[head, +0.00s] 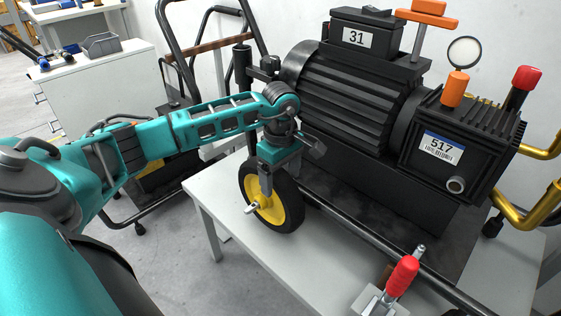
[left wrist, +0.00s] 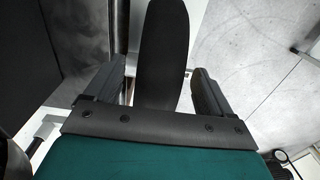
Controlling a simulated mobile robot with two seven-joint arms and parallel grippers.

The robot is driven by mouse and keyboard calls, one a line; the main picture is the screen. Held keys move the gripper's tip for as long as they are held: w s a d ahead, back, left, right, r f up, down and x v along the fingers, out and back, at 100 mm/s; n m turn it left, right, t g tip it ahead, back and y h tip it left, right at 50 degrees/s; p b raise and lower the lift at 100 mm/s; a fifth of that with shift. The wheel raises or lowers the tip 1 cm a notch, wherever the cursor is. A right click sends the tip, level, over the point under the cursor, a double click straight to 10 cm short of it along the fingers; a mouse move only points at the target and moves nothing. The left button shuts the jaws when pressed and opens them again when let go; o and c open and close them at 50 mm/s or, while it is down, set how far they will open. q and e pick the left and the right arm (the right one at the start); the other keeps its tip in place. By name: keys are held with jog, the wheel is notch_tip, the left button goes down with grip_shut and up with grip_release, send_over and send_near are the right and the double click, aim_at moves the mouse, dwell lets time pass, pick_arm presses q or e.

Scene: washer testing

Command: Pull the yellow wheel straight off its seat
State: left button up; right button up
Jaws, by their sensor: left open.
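The yellow wheel (head: 272,212) has a yellow hub and a black tyre. It sits upright on the near left side of the pump machine's frame, and a silver axle end (head: 251,208) sticks out of its hub. My left gripper (head: 267,180) is at the top of the wheel, pointing down. In the left wrist view the black tyre (left wrist: 163,45) stands between the two open fingers, with a visible gap on each side. The wheel's far side and the seat behind it are hidden. My right gripper is not in view.
The black machine (head: 345,95) with labels 31 and 517 stands right behind the wheel on a white table (head: 240,195). A red-handled clamp (head: 402,277) is at the front right. A black tube (head: 375,250) runs along the machine's front. A white cabinet (head: 100,75) stands back left.

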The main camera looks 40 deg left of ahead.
aim_at(283, 212)
pick_arm(q)
jog(key=shift+f, duration=1.85)
jog(key=shift+c, duration=0.3)
grip_shut()
jog(key=shift+s, duration=0.15)
jog(key=shift+s+a+p, duration=0.15)
jog(key=shift+s+p, duration=0.2)
jog(key=shift+s, duration=0.75)
jog(key=shift+s+r, duration=0.1)
jog(key=shift+s, duration=0.05)
jog(key=shift+s+a+p, duration=0.1)
jog(key=shift+s+p, duration=0.4)
jog(key=shift+s, duration=0.55)
